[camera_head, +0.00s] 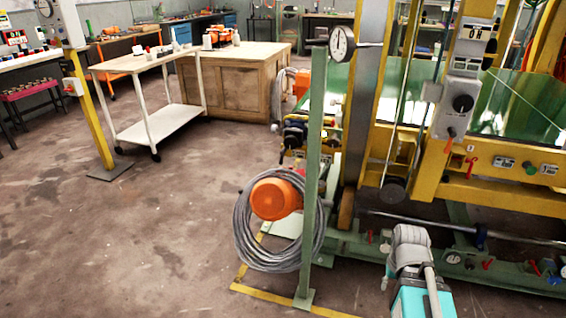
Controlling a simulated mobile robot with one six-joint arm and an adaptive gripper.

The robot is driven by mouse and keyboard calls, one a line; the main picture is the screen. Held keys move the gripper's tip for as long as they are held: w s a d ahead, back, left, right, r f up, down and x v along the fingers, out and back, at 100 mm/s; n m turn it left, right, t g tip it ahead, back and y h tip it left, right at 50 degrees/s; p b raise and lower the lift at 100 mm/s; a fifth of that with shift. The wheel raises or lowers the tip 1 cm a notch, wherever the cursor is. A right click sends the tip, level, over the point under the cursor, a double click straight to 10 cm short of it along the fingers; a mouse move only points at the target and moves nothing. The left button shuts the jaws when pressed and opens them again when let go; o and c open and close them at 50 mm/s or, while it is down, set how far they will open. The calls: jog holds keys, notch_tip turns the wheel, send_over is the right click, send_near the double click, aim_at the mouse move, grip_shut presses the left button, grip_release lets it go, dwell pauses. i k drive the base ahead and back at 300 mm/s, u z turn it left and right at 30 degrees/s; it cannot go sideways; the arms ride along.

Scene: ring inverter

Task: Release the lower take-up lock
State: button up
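I cannot tell for sure which part is the lower take-up lock. Low on the machine's green base rail (345,243) are small red levers, one toward the right (488,264) and one at the far right (534,267). A blue clamp (481,238) sits on a horizontal steel bar (430,223) above the rail. Higher up, another red lever (471,165) is on the yellow crossbeam. A grey and teal part at the bottom centre-right appears to be my arm and covers part of the rail. My gripper's fingers are not visible.
A green post (316,180) with a dial gauge (342,41) stands left of the machine. A coiled grey hose (247,235) hangs by an orange motor (276,199). A white cart (143,130) and wooden cabinet (232,92) stand behind. Floor at left is clear.

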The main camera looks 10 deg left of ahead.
aim_at(282, 152)
jog(key=z, duration=3.45)
jog(key=k, duration=1.15)
jog(key=u, duration=0.1)
